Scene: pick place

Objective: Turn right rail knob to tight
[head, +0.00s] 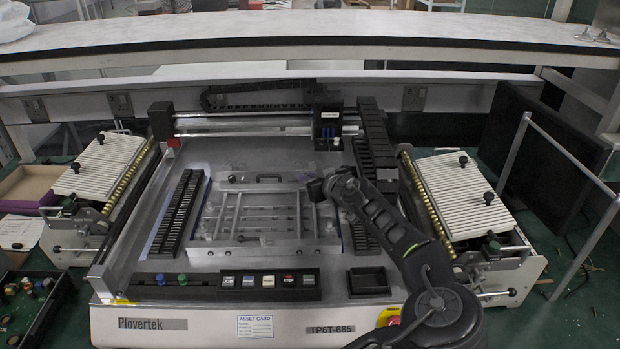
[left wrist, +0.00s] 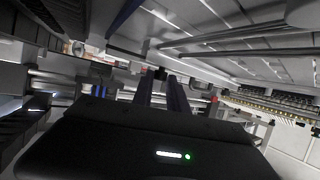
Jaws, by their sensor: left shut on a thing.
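The rail frame (head: 262,212) with metal bars lies on the bed of the machine in the head view. Its right rail (head: 301,215) runs front to back. My left gripper (head: 317,190) is at the upper right end of this frame, low over the bed. It is shut at the right rail knob, which is hidden behind the fingers, so its turn position cannot be seen. In the left wrist view the dark fingers (left wrist: 161,92) point away from the camera, and what lies between them is too dark to make out. My right gripper is not in view.
The placement head (head: 327,125) on its gantry stands just behind my gripper. Dark slotted strips (head: 180,215) flank the bed. Ribbed feeder banks stand at left (head: 100,165) and right (head: 460,195). A button row (head: 270,281) and small black tray (head: 368,281) are in front.

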